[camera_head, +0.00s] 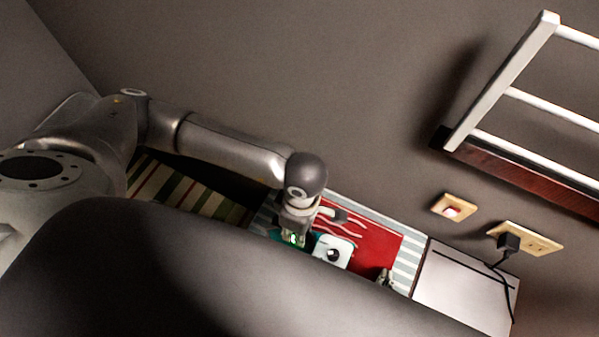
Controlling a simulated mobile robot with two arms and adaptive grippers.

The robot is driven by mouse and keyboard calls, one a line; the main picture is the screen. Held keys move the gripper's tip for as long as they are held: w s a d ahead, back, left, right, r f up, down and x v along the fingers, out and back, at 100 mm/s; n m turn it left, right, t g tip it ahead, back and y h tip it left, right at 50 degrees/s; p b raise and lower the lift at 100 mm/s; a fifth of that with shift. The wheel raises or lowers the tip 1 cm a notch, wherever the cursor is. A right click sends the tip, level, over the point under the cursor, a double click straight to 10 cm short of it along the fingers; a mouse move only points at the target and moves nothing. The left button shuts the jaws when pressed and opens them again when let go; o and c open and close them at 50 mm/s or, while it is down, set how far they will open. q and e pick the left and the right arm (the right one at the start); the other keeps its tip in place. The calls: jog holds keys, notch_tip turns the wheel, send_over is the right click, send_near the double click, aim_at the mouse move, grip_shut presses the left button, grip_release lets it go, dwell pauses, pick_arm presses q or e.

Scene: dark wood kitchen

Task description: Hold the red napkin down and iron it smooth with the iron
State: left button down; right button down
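The red napkin (376,250) lies on a grey-and-white striped cloth (408,258), with pale wavy marks, perhaps creases, on its upper part. The iron (333,252), white and teal with a round black part, is over the napkin's left side. My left arm comes in from the left, and its gripper (296,232) is right beside the iron. Its fingers are too small and covered to show whether they grip it. My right gripper (385,278) shows as small grey fingertips at the napkin's lower right. My large dark arm link hides the rest of it and the napkin's lower edge.
A pale grey box-like surface (465,287) stands right of the striped cloth, with a black cord and plug (508,243) in a wall socket (537,240). A wall switch (452,209) and white rack (505,82) are above. Another striped cloth (180,192) is at left.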

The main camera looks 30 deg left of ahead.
pick_arm(q)
jog(key=shift+d+r, duration=0.15)
jog(key=shift+r, duration=2.4)
jog(key=shift+w, duration=0.1)
jog(key=shift+w+a+f, duration=0.1)
jog(key=shift+w+a, duration=0.15)
jog(key=shift+w, duration=0.6)
jog(key=shift+w+a+f, duration=0.1)
jog(key=shift+w+a, duration=0.1)
jog(key=shift+w, duration=0.7)
jog(key=shift+w+a+f, duration=0.1)
jog(key=shift+w+a, duration=0.15)
jog(key=shift+w, duration=0.6)
jog(key=shift+f, duration=0.1)
jog(key=shift+f, duration=1.75)
jog(key=shift+f, duration=0.45)
